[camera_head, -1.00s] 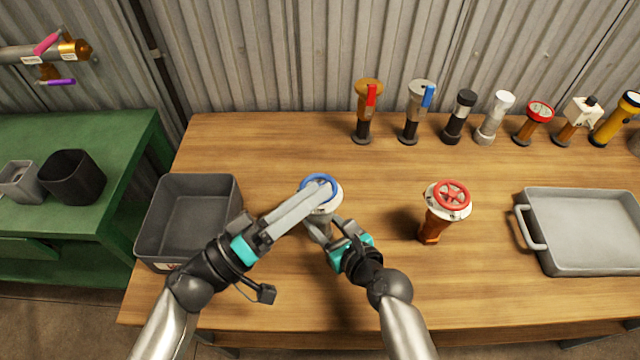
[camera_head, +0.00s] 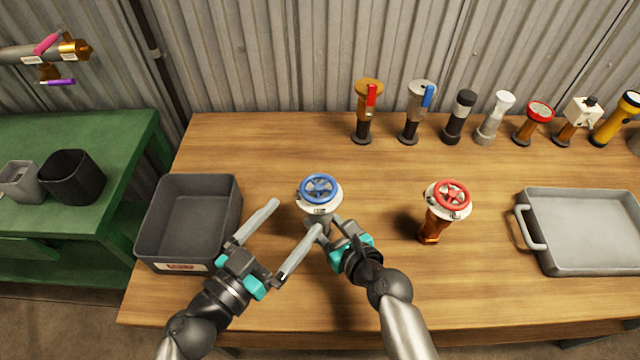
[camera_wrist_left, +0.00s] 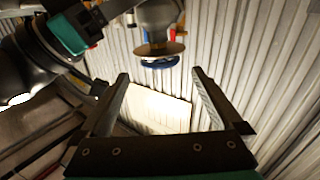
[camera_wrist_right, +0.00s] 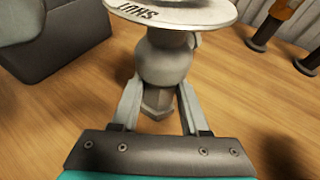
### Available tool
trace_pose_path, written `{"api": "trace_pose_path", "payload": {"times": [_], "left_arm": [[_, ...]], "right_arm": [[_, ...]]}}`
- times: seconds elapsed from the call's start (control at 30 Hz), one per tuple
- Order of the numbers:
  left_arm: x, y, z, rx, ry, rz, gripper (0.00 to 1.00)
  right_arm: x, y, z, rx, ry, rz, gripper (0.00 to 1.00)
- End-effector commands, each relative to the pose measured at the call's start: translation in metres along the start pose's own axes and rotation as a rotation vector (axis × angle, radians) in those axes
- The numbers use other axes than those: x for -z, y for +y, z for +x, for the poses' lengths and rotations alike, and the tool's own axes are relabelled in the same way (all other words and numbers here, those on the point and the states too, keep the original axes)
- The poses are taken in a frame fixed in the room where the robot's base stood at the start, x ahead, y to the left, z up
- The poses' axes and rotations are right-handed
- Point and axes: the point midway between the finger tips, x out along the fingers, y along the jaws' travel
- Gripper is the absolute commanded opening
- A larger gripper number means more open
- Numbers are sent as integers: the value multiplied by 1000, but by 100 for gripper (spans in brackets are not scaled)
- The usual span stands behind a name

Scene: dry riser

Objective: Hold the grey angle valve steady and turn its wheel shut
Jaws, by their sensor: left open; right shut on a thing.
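The grey angle valve (camera_head: 318,212) stands upright on the wooden table, with a blue spoked wheel (camera_head: 320,188) above a pale disc. In the right wrist view its grey body (camera_wrist_right: 163,62) rises between the fingers, and the disc (camera_wrist_right: 175,12) shows part of a printed word. My right gripper (camera_head: 326,228) is shut on the valve's lower body. My left gripper (camera_head: 279,238) is open and empty, to the left of the valve and apart from it. The blue wheel also shows beyond the fingers in the left wrist view (camera_wrist_left: 160,62).
An orange valve with a red wheel (camera_head: 452,195) stands to the right. A dark grey bin (camera_head: 190,262) is close on the left, and a grey tray (camera_head: 590,268) lies at the right. Several valves and torches line the back edge. The table between the two valves is clear.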

Motion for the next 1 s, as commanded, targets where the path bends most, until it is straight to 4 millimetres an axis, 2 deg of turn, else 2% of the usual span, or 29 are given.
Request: {"api": "trace_pose_path", "payload": {"times": [0.2,0.5,0.7,1.0], "left_arm": [[1,0,37,-3,2,3,100],[0,0,78,-2,1,-2,100],[0,0,91,-2,1,-1,100],[0,0,94,-1,0,-2,100]], "right_arm": [[-2,0,0,2,-5,0,0],[-2,0,0,2,-5,0,0],[-2,0,0,2,-5,0,0],[-2,0,0,2,-5,0,0]]}}
